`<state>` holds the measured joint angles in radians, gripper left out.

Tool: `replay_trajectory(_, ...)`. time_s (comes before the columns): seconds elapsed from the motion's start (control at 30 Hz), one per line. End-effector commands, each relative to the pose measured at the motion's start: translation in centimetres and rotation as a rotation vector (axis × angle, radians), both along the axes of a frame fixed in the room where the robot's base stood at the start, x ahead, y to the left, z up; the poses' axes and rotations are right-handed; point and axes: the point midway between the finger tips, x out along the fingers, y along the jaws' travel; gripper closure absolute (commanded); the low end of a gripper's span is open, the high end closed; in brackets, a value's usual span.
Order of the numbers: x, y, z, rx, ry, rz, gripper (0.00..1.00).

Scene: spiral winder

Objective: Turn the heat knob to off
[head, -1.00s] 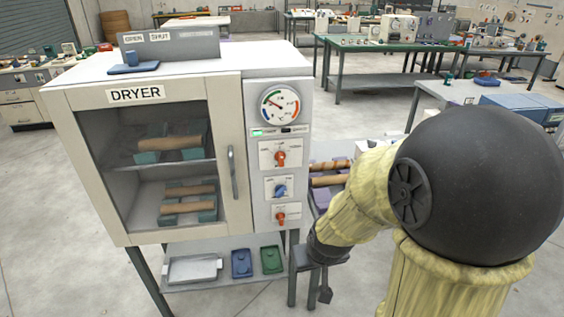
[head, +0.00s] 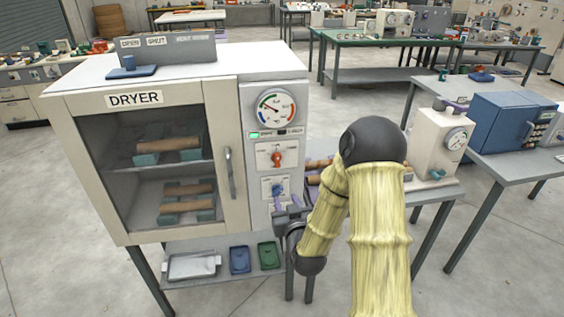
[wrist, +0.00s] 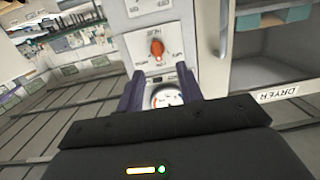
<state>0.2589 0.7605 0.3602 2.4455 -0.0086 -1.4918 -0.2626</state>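The white dryer (head: 240,150) has a front panel with a dial gauge (head: 276,108) at the top. Below it are an orange-red knob (head: 277,157) and a blue knob (head: 278,188). The lower red knob is hidden behind my gripper. The labels are too small to tell which is the heat knob. My gripper (head: 288,201) is in front of the panel's lower part. In the wrist view, my gripper (wrist: 160,73) has its two fingers apart and nothing between them. The upper orange-red knob (wrist: 156,48) lies ahead of the fingertips, and the gauge (wrist: 167,96) shows between the fingers.
The dryer door handle (head: 230,173) is left of the panel. A shelf below holds a metal tray (head: 191,266), a blue tray (head: 240,260) and a green tray (head: 268,255). A table with a cream machine (head: 440,142) stands to the right. Open floor lies in front.

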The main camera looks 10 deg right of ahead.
Motion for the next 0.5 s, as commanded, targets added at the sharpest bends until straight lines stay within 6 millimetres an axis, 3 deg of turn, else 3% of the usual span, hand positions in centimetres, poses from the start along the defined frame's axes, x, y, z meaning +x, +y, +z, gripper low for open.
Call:
replay_trajectory(0.2,0.15,-0.8,0.86,0.019,-0.104,-0.044,0.64)
replay_trajectory(0.5,0.2,-1.08,0.92,0.017,-0.106,-0.05,0.64)
